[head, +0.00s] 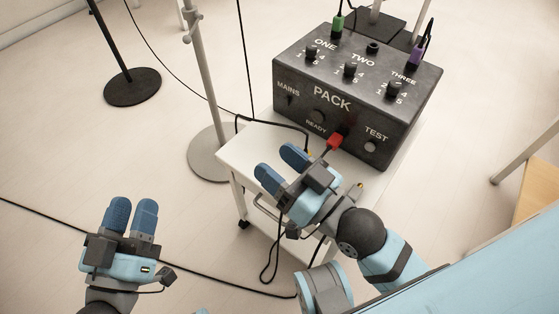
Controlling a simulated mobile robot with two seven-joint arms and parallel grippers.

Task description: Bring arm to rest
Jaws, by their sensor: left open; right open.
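My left gripper (131,215) is at the lower left, above bare floor, with its blue fingers a little apart. It is open and nothing shows between them. My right gripper (280,168) is over the near left part of the white cart (234,156). Its blue fingers are spread apart and it is open, with nothing between them. The dark box marked PACK (331,119) stands on the cart, just beyond the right gripper. A red plug (335,142) is at its front face, close to the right gripper. I cannot tell whether the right gripper touches the cart.
A green plug (338,22) and a purple plug (417,52) stand in the box's top. A grey stand (209,153) is left of the cart, and a black round base (132,87) is farther back. Black cables (180,267) run across the floor. The floor at left is mostly clear.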

